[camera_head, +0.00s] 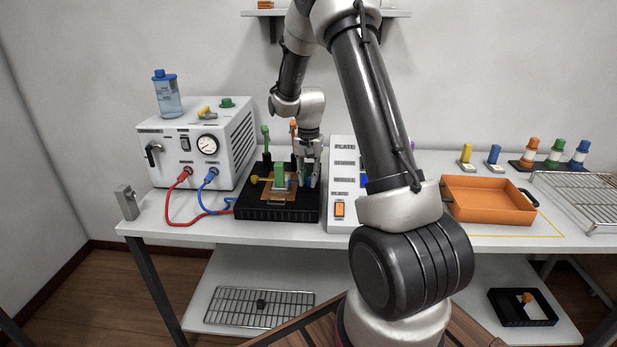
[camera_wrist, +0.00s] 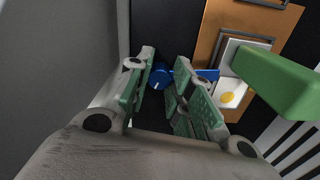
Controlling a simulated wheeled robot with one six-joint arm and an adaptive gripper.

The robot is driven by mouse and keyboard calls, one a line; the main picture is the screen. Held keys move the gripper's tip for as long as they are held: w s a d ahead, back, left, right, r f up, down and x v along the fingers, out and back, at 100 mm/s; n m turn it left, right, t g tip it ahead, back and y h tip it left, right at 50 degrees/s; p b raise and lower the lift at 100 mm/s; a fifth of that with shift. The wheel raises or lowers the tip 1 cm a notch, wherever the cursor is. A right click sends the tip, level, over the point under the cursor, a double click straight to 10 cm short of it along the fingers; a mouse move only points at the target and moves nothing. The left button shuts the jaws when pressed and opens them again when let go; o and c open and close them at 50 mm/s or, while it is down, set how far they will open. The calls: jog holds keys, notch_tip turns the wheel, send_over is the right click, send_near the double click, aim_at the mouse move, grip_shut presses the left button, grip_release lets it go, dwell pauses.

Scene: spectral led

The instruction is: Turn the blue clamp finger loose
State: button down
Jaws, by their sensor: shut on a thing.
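The blue clamp finger (camera_wrist: 207,74) with its round blue knob (camera_wrist: 160,77) shows in the wrist view on the black fixture (camera_head: 275,214). Its arm points right toward a pale square with a yellow dot (camera_wrist: 228,97). My gripper (camera_wrist: 161,84) has its green-padded fingers on either side of the knob and is shut on it. In the head view my gripper (camera_head: 308,183) is low over the right side of the fixture and mostly hides the blue clamp. A copper-coloured plate (camera_wrist: 212,40) lies under the clamp. A yellow clamp finger (camera_head: 260,179) sits on the left side.
A green block (camera_wrist: 280,82) stands close to my right finger. A green-topped post (camera_head: 266,135) and an orange-topped one rise behind the fixture. The instrument box (camera_head: 165,155) with red and blue leads is left; a white labelled panel (camera_head: 343,160) is right, beside an orange tray (camera_head: 487,214).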

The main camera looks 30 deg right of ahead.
aim_at(309, 179)
jog(key=n, duration=0.4)
jog(key=shift+n, duration=2.9)
jog(key=c, duration=1.3)
grip_release()
jog(key=shift+o, duration=0.2)
notch_tip(309, 179, up, 12)
